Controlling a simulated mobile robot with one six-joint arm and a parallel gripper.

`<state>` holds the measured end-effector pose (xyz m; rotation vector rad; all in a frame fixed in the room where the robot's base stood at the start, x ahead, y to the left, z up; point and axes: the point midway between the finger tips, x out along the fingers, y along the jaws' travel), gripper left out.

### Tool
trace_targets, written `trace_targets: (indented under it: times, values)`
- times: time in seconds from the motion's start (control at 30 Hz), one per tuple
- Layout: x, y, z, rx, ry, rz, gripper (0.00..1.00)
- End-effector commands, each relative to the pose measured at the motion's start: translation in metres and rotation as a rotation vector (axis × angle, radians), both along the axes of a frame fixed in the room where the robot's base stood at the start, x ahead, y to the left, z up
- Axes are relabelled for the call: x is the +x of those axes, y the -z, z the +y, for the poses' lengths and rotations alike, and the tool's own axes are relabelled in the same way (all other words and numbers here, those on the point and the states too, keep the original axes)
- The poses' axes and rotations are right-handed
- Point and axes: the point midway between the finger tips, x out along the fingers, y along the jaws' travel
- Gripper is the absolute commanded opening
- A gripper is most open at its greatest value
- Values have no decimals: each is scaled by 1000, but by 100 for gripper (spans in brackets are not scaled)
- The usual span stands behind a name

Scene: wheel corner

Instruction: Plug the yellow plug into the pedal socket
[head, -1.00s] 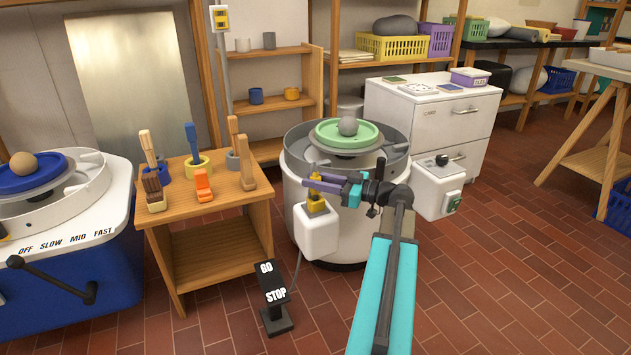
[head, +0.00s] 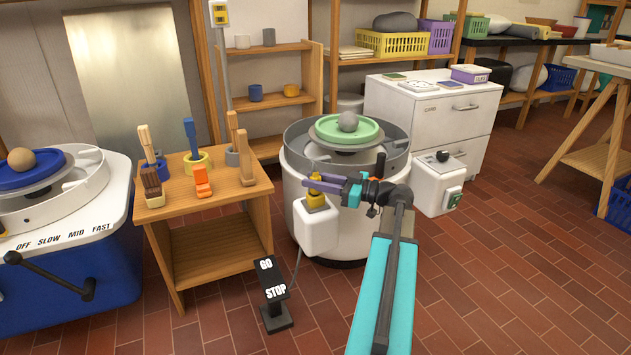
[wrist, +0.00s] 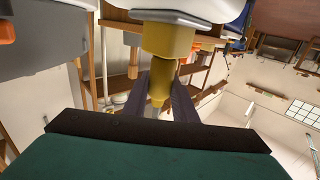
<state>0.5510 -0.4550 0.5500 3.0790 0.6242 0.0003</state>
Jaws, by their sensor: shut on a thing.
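My gripper (head: 314,184) has purple fingers shut on the yellow plug (head: 315,177), which stands upright between them. The fingers and plug are just above the yellow socket (head: 316,201) on top of a white box (head: 316,229) at the wheel's front. In the wrist view the narrow plug (wrist: 160,92) between the fingers (wrist: 158,100) is in line with the wider yellow socket (wrist: 168,40) and appears to meet it. How deep it sits cannot be told. The black GO/STOP pedal (head: 272,281) is on the floor, with a cable rising toward the white box.
The wheel with a green disc (head: 347,133) and grey clay ball stands just behind the gripper. A small wooden table (head: 205,205) with brushes and tools is at left, beside a blue wheel unit (head: 75,255). A white switch box (head: 438,185) is at right. Floor at front right is clear.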

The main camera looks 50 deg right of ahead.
Motion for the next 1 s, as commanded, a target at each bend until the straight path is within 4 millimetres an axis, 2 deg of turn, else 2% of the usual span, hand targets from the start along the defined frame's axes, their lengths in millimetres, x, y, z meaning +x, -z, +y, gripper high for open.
trace_targets:
  times: [0.13,0.17,0.27,0.67,0.87,1.0]
  values:
    - [0,3,0,0,0,0,3]
    - [0,2,0,0,0,0,30]
    - [0,2,0,0,0,0,47]
    - [-2,2,-1,0,0,0,47]
    - [-15,1,-7,1,3,0,47]
    - [-31,-1,-14,1,3,0,47]
